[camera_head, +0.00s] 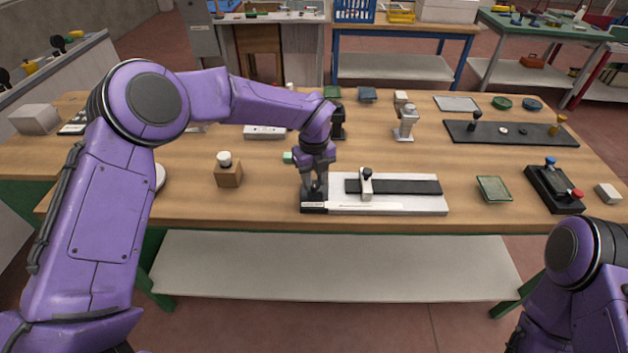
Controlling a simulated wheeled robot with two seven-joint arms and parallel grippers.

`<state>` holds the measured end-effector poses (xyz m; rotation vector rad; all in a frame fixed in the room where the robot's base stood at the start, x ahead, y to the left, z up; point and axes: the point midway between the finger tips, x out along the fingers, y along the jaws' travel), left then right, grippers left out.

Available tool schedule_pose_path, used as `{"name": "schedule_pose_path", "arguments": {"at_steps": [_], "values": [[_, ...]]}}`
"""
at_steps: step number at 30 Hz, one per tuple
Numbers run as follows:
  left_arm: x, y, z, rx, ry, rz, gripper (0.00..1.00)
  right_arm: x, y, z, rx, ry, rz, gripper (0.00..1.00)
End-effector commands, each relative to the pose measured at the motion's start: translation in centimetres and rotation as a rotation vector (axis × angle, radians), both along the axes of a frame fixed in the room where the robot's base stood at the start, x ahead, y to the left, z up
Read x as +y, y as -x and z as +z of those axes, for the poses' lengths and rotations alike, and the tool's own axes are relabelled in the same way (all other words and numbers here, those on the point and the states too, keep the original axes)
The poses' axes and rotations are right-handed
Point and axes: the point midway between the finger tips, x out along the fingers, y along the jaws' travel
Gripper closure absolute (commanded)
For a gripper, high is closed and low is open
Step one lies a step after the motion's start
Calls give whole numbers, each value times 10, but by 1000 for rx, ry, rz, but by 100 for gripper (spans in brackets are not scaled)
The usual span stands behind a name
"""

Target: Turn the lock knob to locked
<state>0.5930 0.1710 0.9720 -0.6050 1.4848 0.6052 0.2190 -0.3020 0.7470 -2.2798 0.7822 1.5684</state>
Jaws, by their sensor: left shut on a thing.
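A white base plate (436,207) with a black rail (415,187) lies near the front edge of the table. A light carriage with a black-topped knob (366,185) stands on the rail. A black block (313,208) sits at the plate's left end. My left gripper (314,194) points down at this block and is shut on what appears to be the lock knob, mostly hidden between the fingers. The knob's angle cannot be told. My right arm shows at the lower right; its gripper is out of the picture.
A wooden block with a white knob (228,172) stands left of the gripper. A green square pad (494,189) and a black control box (555,189) with blue and red knobs lie to the right. A long black board (482,131) lies behind. Bare tabletop separates them.

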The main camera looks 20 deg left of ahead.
Motion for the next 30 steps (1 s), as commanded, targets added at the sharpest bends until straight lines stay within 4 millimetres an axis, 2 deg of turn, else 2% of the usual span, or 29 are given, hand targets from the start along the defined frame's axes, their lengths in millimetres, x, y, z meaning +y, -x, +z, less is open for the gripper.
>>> {"name": "schedule_pose_path", "arguments": {"at_steps": [6, 18, 30], "values": [[0, -1, 0, -2, 2, -203, 98, 0, 0, -5, 0, 0, 0, 57], [0, -1, 1, -2, 1, -550, 98, 0, 0, -2, 0, 0, 0, 57], [0, -1, 1, -2, -1, -738, 98, 0, 0, 1, 0, 0, 0, 57]]}}
